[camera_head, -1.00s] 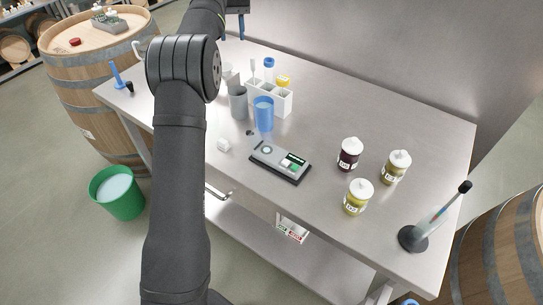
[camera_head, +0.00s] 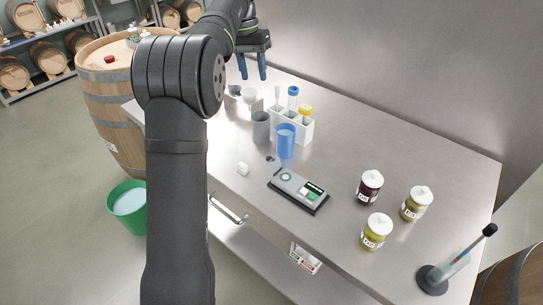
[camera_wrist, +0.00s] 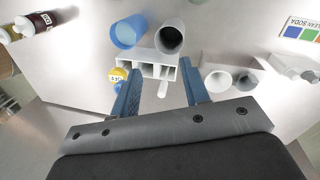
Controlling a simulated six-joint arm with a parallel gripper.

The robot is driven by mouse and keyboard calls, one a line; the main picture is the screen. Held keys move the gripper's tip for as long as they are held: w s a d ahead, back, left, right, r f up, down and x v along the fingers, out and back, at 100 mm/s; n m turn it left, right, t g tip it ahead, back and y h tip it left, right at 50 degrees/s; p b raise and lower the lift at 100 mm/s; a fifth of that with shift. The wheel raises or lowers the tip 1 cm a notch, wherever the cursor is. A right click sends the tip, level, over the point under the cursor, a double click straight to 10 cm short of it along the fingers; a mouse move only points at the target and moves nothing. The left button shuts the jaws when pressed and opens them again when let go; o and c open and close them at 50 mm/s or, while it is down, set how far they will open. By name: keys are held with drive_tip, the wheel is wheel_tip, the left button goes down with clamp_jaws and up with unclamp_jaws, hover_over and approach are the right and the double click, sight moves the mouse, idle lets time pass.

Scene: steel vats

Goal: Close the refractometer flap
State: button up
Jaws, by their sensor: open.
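The refractometer (camera_head: 298,190) is a flat grey device with a dark base. It lies near the front edge of the steel table in the head view, with a round sample well at its left end and a green and white display at its right end. I cannot make out the flap's position at this size. My gripper (camera_head: 254,76) is open and empty, with blue fingers pointing down above the back of the table, behind and left of the refractometer. In the wrist view my gripper (camera_wrist: 160,72) spans in front of the white rack (camera_wrist: 151,64); the refractometer does not show there.
A blue cup (camera_head: 286,142), a grey cup (camera_head: 261,128) and the white rack (camera_head: 305,126) stand behind the refractometer. Three jars, one dark (camera_head: 369,189), and a hydrometer stand (camera_head: 433,278) are right.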

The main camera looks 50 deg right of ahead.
drive_tip(key=s+a+m+g, duration=0.2)
drive_tip(key=s+a+m, duration=0.1)
drive_tip(key=s+a, duration=0.4)
approach(268, 157)
drive_tip(key=shift+m, duration=0.3)
drive_tip(key=x, duration=0.8)
drive_tip(key=shift+s+f, duration=0.1)
drive_tip(key=shift+s, duration=0.2)
clamp_jaws()
